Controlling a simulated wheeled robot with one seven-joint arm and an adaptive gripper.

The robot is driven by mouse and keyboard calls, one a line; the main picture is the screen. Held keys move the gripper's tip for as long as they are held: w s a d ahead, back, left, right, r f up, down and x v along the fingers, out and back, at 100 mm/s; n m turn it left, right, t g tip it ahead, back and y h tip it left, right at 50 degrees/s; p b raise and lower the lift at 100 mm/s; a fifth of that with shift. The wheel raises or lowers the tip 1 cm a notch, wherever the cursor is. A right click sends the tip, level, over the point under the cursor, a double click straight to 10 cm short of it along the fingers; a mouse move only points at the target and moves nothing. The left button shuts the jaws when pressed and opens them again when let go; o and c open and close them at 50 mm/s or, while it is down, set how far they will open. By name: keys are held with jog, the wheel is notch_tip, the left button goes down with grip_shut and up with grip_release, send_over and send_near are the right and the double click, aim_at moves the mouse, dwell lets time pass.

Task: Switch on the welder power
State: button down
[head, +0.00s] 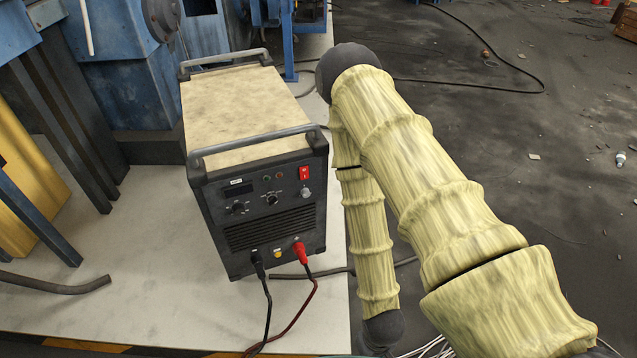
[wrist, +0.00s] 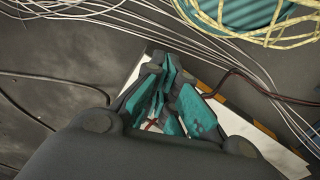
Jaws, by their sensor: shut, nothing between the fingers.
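The welder (head: 265,185) is a dark box with a worn beige top and two handles, standing on a pale platform in the head view. Its front panel has a red power switch (head: 304,173) at the upper right, above a knob. I cannot tell the switch's position. My gripper (wrist: 163,100), with teal finger pads, shows in the wrist view, shut and empty. Below its fingers are dark floor and the platform's edge. In the head view my arm reaches down right of the welder, and the gripper itself is out of that frame. The welder is not clearly seen in the wrist view.
A black cable and a red cable (head: 301,300) hang from the welder's lower front. Blue machinery (head: 130,80) stands behind and left. The platform (head: 170,290) has a yellow-black edge.

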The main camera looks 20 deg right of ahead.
aim_at(304, 173)
jog(key=shift+w, duration=0.1)
jog(key=w+d+n+t+y+b, duration=0.2)
jog(key=w+n+t+b, duration=0.4)
jog(key=w, duration=0.8)
jog(key=w+d+n+t+y+b, duration=0.1)
jog(key=w+d+n+t+b, duration=0.2)
jog(key=w+b, duration=0.8)
jog(key=w+d+r+n+t+y+b, duration=0.1)
jog(key=w+r+n+y+b, duration=0.3)
jog(key=r+n, duration=0.5)
jog(key=w+d+r+n+t+y+b, duration=0.1)
jog(key=w+d+r+n+y+b, duration=0.1)
jog(key=w+r+n+y+b, duration=0.3)
notch_tip(304, 173, up, 4)
jog(key=w+n+b, duration=0.1)
jog(key=w+n, duration=0.1)
jog(key=n, duration=0.2)
jog(key=shift+w+t, duration=0.3)
jog(key=shift+w, duration=0.1)
jog(key=shift+w+d+b+x, duration=0.3)
jog(key=shift+b+x, duration=0.1)
jog(key=shift+x, duration=1.75)
jog(key=shift+w+d+b+x, duration=0.3)
jog(key=shift+b+x, duration=0.05)
jog(key=shift+x, duration=1.8)
jog(key=shift+w+d+b+x, duration=0.3)
jog(key=shift+b+x, duration=0.1)
jog(key=shift+x, duration=1.8)
